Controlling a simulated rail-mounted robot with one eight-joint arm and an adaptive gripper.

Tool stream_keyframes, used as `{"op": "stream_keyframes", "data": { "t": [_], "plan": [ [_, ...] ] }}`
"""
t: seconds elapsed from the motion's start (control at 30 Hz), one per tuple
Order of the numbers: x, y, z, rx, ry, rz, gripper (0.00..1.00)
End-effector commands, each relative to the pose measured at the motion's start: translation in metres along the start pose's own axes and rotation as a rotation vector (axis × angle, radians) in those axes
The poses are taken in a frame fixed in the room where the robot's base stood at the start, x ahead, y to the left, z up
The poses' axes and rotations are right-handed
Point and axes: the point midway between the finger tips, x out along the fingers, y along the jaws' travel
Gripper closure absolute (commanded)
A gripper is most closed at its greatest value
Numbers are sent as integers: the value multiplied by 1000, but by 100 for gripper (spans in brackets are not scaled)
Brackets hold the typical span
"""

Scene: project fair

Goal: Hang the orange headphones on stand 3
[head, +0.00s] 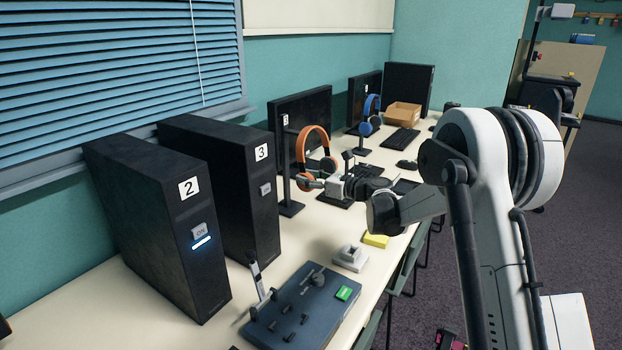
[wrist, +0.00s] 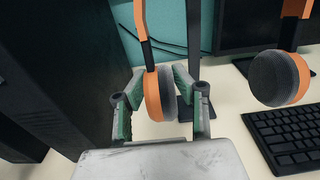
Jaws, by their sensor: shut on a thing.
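The orange headphones (head: 326,143) are upright in the head view, band at the top and both ear cups hanging down. My gripper (head: 318,183) is shut on the nearer ear cup. In the wrist view the green-padded fingers (wrist: 160,101) close around that orange and grey ear cup (wrist: 152,96); the other cup (wrist: 279,77) hangs free at right. A black stand (head: 287,170) with a small number label rises just left of the headphones; its number is hard to read. Its post (wrist: 194,40) shows behind the held cup. I cannot tell whether band and stand touch.
Black towers marked 2 (head: 160,225) and 3 (head: 235,185) stand at left. Blue headphones (head: 370,105) hang on a farther stand. A monitor (head: 315,108) and keyboard (wrist: 290,135) are close by.

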Motion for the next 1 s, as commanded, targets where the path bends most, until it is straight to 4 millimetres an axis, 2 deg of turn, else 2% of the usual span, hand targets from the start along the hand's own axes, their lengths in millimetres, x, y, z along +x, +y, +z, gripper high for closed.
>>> {"op": "stream_keyframes", "data": {
  "t": [0.8,1.0],
  "plan": [
    [42,1,0,0,0,1,100],
    [50,0,-6,0,0,0,100]
  ]
}}
